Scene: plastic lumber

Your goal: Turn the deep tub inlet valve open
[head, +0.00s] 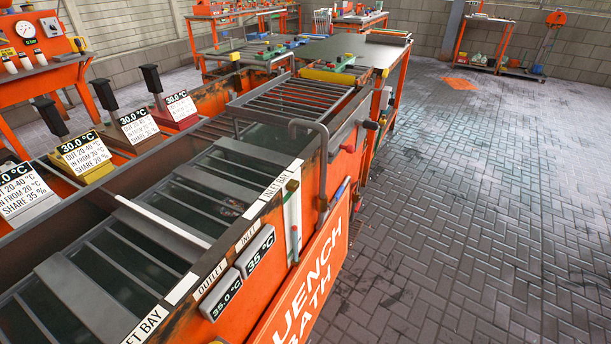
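The orange quench bath (265,262) runs from the near left toward the back, with dark slatted tubs inside. White labels reading OUTLET (213,284) and INLET (247,237) sit on its right rim. Two small displays below them read 35.0 °C (220,296) and 35 °C (256,252). A red knob (349,148) and a dark handle (371,125) stick out farther back. No deep tub label is readable, so I cannot tell which part is its inlet valve. Neither gripper is in view.
Several units with black levers and 30.0 °C displays (133,116) line the bath's left side. A bent grey pipe (324,165) rises at its right edge. An orange bench (40,75) stands at the left, and other tables at the back. The paved floor (480,200) to the right is clear.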

